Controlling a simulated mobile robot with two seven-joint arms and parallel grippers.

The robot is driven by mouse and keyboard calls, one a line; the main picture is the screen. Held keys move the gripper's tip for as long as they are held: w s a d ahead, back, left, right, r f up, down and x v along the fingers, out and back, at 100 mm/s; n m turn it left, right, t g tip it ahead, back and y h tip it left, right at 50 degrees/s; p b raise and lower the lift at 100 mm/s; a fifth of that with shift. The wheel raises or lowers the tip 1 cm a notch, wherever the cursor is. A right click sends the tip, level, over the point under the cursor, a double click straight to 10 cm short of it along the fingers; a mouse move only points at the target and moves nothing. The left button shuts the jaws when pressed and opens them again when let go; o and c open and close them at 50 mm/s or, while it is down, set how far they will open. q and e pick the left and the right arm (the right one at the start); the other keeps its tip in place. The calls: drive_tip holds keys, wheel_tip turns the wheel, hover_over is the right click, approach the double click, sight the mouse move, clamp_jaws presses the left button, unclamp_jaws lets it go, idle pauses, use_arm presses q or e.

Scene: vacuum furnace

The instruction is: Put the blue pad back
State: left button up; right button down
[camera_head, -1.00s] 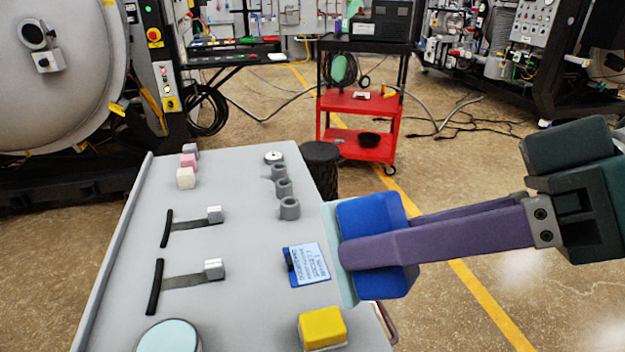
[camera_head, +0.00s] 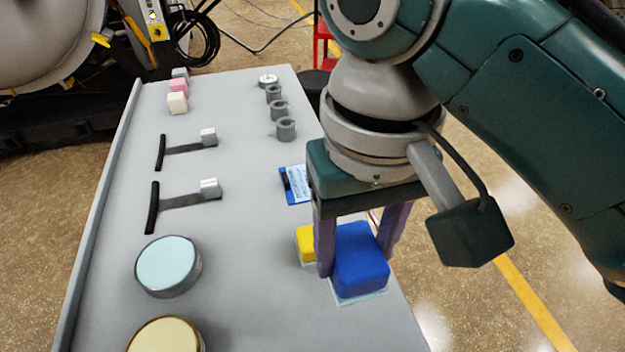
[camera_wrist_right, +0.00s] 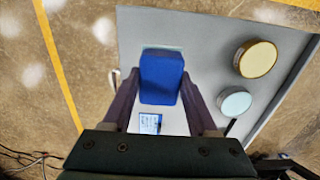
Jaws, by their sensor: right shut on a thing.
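The blue pad (camera_head: 360,258), a block with a pale base, is between the purple fingers of my right gripper (camera_head: 352,250). The gripper is shut on it and points down over the right edge of the grey table (camera_head: 240,250). In the right wrist view the blue pad (camera_wrist_right: 161,78) fills the space between the fingers. I cannot tell whether its base touches the table. A yellow pad (camera_head: 305,242) sits just behind it, partly hidden by a finger. My left gripper is not in view.
A blue-and-white card (camera_head: 294,184) lies behind the yellow pad. Several grey rings (camera_head: 286,129) stand farther back. A pale blue round (camera_head: 168,264) and a yellowish round (camera_head: 165,336) are at front left. The table between them and my gripper is clear.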

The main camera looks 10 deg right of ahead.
wheel_tip(320, 180, down, 10)
drive_tip(key=shift+r+b, duration=0.1)
drive_tip(key=shift+b, duration=0.8)
drive_tip(key=shift+f+b, duration=0.7)
drive_tip(key=shift+f, duration=1.3)
drive_tip(key=shift+c, duration=0.9)
unclamp_jaws()
drive_tip(key=shift+r, duration=0.1)
